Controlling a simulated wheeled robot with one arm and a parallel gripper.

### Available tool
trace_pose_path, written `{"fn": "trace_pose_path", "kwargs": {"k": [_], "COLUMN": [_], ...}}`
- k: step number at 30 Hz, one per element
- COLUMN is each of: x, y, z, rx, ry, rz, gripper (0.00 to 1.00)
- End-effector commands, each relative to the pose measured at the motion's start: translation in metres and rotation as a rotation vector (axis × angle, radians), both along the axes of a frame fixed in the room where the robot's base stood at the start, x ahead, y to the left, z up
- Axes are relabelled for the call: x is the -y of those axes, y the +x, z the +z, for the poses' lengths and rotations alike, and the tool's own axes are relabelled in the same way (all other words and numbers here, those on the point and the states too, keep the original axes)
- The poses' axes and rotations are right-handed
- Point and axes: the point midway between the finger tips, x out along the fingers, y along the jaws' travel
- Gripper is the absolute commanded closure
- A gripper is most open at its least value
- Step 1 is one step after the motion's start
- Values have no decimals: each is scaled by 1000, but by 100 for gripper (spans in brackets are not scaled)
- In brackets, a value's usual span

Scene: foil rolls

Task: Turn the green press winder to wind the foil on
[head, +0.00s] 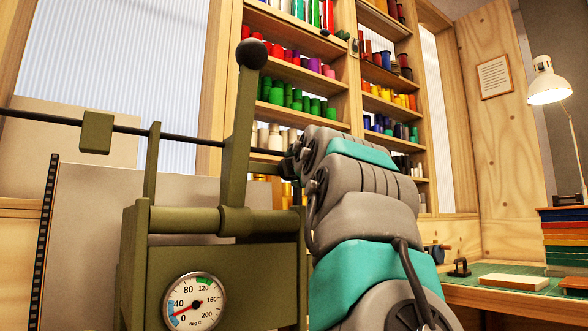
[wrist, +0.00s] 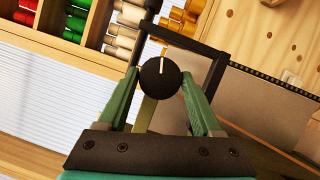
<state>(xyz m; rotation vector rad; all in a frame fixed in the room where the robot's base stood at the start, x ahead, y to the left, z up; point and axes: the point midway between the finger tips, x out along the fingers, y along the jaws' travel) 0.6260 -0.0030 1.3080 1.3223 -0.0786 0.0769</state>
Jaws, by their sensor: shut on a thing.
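The olive-green press (head: 265,268) stands in front of me in the head view, with its lever upright and a round dial gauge on its face. In the wrist view, a round black winder knob (wrist: 158,88) with a white pointer line sits between the two green fingers of my gripper (wrist: 161,80). The fingers are shut on the knob from both sides. The white line points nearly straight up in that view. In the head view my arm hides the gripper and the knob. No foil on the winder can be made out.
The press lever (head: 238,130) with its black ball rises left of my arm. A shelf (head: 290,75) of coloured foil rolls stands behind. At right are a bench with a green mat (head: 530,279), a stack of coloured items (head: 565,240) and a lit lamp (head: 548,82).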

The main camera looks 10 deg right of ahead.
Motion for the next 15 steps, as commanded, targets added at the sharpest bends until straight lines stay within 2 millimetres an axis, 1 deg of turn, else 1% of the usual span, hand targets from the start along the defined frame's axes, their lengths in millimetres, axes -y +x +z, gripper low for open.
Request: {"fn": "trace_pose_path", "kwargs": {"k": [15], "x": [-1], "y": [0], "z": [0], "rx": [-16], "ry": [35], "rz": [2], "gripper": [89]}}
